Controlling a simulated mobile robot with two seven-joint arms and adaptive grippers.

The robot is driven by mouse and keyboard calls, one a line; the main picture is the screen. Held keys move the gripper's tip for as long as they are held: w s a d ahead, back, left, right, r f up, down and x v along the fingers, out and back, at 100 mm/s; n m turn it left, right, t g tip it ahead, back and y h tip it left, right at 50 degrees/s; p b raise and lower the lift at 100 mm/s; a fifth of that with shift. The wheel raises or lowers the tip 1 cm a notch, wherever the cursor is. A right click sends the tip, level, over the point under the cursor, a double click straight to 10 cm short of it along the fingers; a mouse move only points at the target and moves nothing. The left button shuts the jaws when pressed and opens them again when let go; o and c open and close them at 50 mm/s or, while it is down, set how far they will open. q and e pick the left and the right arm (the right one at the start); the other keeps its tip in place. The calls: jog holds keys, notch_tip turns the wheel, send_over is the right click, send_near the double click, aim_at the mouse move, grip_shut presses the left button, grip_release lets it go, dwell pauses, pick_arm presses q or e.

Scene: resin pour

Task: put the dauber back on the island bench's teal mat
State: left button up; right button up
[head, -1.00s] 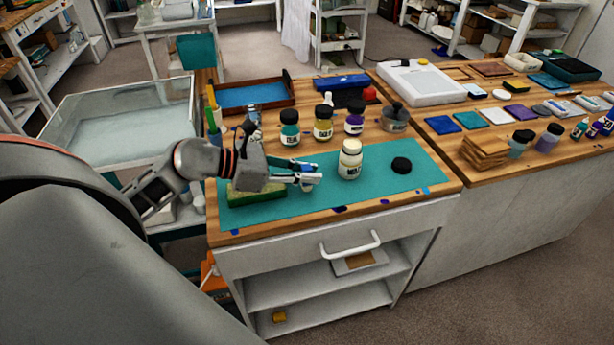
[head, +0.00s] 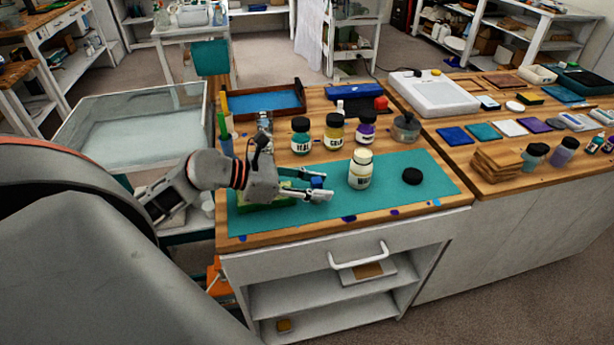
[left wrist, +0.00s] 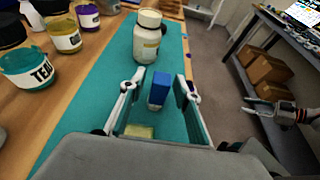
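The dauber (left wrist: 159,91), with a blue top and a pale lower part, stands upright on the teal mat (left wrist: 86,107) in the left wrist view. In the head view its blue top (head: 317,182) shows between my fingers. My left gripper (head: 322,184) is open around the dauber, low over the teal mat (head: 400,205). In the left wrist view the fingers of this gripper (left wrist: 159,88) stand on both sides of it, with gaps. My right gripper (left wrist: 253,106) shows small at the right of the left wrist view, apparently open and empty, away from the mat.
A cream jar (head: 360,171) stands just right of the dauber, with a black lid (head: 412,176) farther right. A green sponge (head: 262,203) lies under my left gripper. A teal jar (head: 300,137), a yellow jar (head: 334,134) and a purple jar (head: 365,130) stand behind the mat.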

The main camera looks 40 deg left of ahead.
pick_arm(q)
jog(key=v, duration=1.2)
jog(key=shift+s+r+b, duration=0.1)
jog(key=shift+r+b, duration=0.05)
jog(key=shift+b, duration=0.2)
jog(key=shift+d, duration=0.1)
